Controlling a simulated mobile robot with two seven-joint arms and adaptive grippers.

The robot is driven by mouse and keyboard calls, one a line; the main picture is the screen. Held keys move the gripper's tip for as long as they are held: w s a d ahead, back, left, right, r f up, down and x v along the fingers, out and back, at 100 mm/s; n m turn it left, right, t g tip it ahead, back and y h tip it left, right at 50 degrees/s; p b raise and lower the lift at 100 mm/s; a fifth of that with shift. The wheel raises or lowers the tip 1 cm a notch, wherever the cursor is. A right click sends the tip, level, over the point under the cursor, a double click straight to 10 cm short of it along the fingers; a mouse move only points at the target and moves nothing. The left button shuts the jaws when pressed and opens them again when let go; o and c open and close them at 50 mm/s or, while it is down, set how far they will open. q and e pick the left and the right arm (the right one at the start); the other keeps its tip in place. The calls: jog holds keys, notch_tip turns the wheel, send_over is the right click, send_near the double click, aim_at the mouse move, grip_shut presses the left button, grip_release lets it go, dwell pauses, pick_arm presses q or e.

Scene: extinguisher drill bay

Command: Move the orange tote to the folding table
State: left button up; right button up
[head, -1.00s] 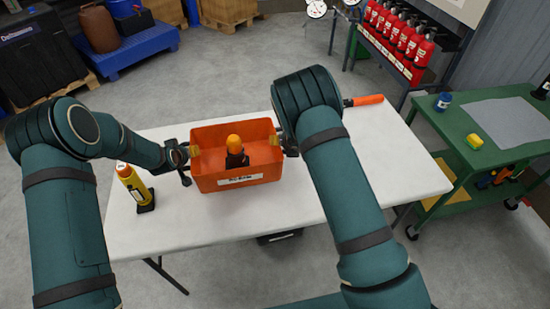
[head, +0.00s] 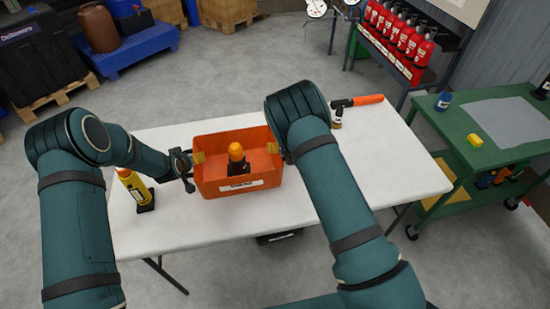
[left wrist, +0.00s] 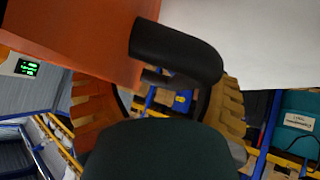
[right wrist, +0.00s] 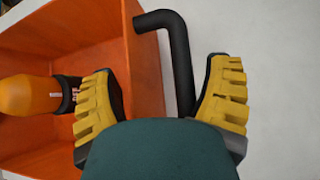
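The orange tote (head: 215,183) stands upright on the white folding table (head: 270,222), left of its middle. An orange-capped dark object (head: 236,152) is inside it. My left gripper (head: 185,168) is at the tote's left side; in the left wrist view its fingers (left wrist: 162,100) are spread around a black handle (left wrist: 175,50) of the tote. My right gripper is mostly hidden behind my arm in the head view. In the right wrist view its fingers (right wrist: 164,75) are wide apart, with the other black handle (right wrist: 178,55) between them and clear of both.
A yellow lamp-like object (head: 131,186) stands on the table left of the tote. An orange-and-black tool (head: 358,101) lies at the back right. The table's right part is bare. A green cart (head: 455,150) stands to the right, with red extinguishers (head: 405,40) behind.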

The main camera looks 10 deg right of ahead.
pick_arm(q)
jog(key=shift+o, duration=0.4)
jog(key=shift+r, duration=0.1)
pick_arm(e)
jog(key=shift+o, duration=0.4)
pick_arm(q)
jog(key=shift+s, duration=0.1)
jog(key=v, duration=1.2)
pick_arm(e)
jog(key=v, duration=1.2)
jog(key=shift+s, duration=0.1)
